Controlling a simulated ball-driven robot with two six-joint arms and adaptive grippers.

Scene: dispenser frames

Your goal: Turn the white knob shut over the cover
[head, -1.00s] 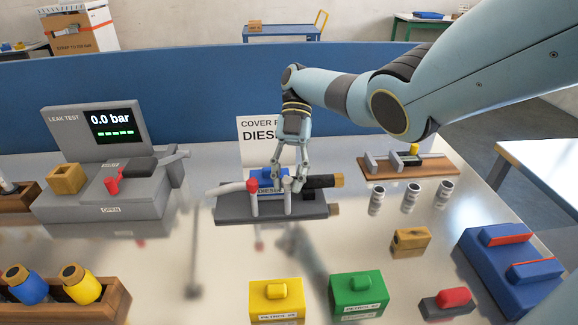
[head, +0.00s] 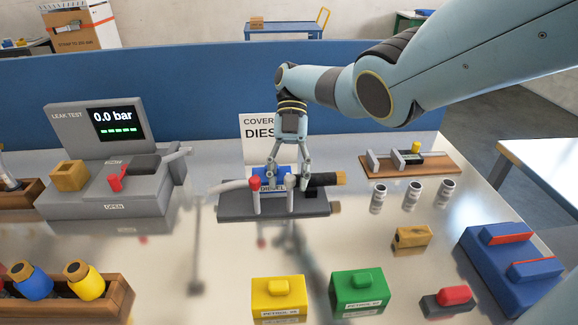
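The blue cover (head: 273,186) labelled DIESEL sits on the dark grey dispenser frame (head: 235,208). Two pale upright posts stand at its front, the left one topped by a red knob (head: 254,183), the right one being the white knob (head: 290,186). My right gripper (head: 286,176) comes from above and behind, its fingers spread over the cover. One finger is left of the white knob and one right of it, both seemingly behind it. Contact cannot be told. My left gripper is not in view.
A black nozzle with a wooden end (head: 325,179) lies right of the knob. The leak tester (head: 110,190) stands left. Yellow (head: 278,297) and green (head: 358,292) covers lie in front. Metal cylinders (head: 412,194) stand right.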

